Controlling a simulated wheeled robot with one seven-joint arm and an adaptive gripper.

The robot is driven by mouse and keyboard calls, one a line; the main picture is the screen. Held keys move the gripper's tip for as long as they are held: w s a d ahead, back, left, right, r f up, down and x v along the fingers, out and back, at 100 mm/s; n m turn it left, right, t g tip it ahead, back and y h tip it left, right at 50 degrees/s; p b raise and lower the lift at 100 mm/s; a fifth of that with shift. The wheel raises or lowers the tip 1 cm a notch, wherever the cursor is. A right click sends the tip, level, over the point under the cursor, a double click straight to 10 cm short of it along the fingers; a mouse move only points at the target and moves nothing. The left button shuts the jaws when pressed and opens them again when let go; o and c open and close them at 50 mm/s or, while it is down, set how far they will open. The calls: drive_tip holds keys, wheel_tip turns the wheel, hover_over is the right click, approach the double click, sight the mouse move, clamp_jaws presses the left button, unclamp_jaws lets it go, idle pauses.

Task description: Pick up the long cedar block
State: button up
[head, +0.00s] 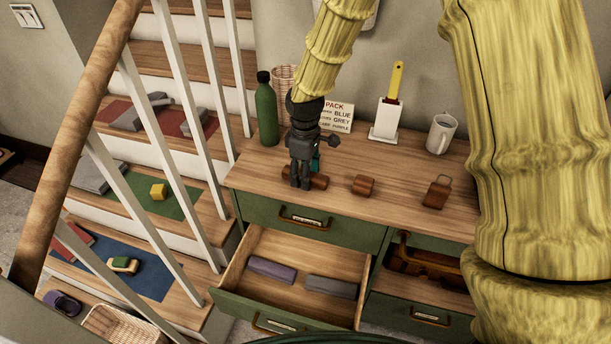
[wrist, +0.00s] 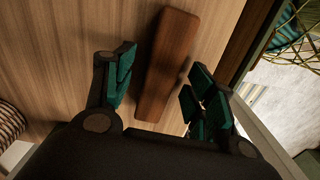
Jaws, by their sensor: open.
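The long cedar block (head: 319,183) is a reddish-brown bar lying on the wooden top of the green dresser. My gripper (head: 301,186) is over it, pointing down, and hides its middle in the head view. In the wrist view the cedar block (wrist: 168,65) lies lengthwise between the two green-padded fingers of my gripper (wrist: 160,82). The fingers are apart, with a visible gap on each side of the block. A shorter brown block (head: 363,185) lies to the right on the dresser top.
A green bottle (head: 267,112), a wicker cup, a sign (head: 338,115), a yellow-handled tool in a white holder (head: 386,125) and a white mug (head: 441,135) stand behind. A brown handled object (head: 437,192) is at right. The open drawer (head: 270,240) below holds purple and grey blocks. Stair railings stand left.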

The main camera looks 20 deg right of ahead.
drive_tip(key=c, duration=1.1)
drive_tip(key=shift+r, duration=0.1)
